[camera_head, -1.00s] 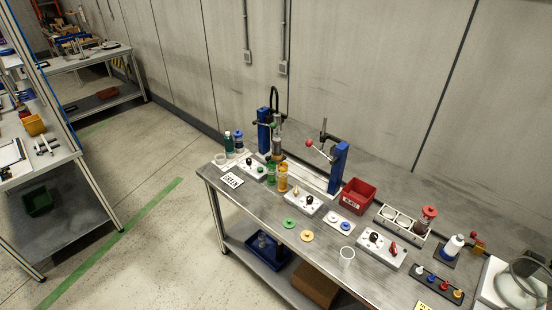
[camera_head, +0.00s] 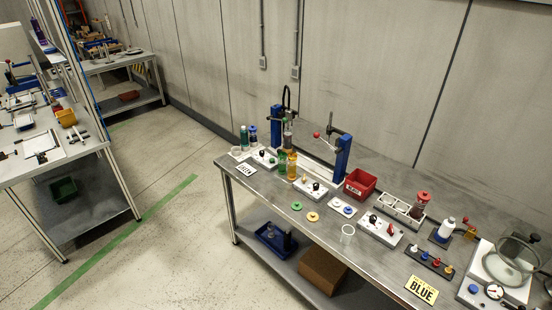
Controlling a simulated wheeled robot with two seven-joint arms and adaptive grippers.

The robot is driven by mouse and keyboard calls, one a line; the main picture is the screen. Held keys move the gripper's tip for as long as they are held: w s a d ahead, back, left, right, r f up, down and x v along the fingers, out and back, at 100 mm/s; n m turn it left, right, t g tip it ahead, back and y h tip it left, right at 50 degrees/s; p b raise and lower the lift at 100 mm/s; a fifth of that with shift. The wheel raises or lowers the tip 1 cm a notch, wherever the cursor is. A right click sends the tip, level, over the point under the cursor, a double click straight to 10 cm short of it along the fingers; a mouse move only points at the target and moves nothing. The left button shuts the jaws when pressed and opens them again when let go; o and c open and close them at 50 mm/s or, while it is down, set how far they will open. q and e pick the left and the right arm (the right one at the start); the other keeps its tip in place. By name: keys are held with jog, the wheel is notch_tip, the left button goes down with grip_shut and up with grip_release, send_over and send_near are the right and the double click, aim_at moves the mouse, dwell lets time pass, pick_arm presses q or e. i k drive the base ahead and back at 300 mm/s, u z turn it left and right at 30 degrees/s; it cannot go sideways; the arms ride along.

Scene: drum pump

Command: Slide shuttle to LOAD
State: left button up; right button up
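Neither of my grippers is in view. The drum pump station stands on the metal workbench (camera_head: 255,185), between a left blue post (camera_head: 277,128) and a right blue post (camera_head: 341,158). A pale rail (camera_head: 320,174) runs between the posts. A green bottle (camera_head: 282,161) and an amber bottle (camera_head: 292,165) stand near its left end. I cannot tell which part is the shuttle, and no LOAD mark is readable. White control boxes with black knobs (camera_head: 264,158) (camera_head: 312,188) stand in front.
A red bin (camera_head: 360,185), a white rack (camera_head: 398,207) and a control box with a red switch (camera_head: 380,229) stand farther right. A yellow BLUE sign (camera_head: 422,289) lies at front right. Floor left of the bench is clear.

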aim_at(285, 150)
jog(key=u, duration=0.55)
jog(key=i, duration=0.75)
jog(key=u, duration=0.55)
jog(key=i, duration=1.1)
jog(key=z, duration=0.8)
jog(key=i, duration=0.8)
jog(key=z, duration=0.8)
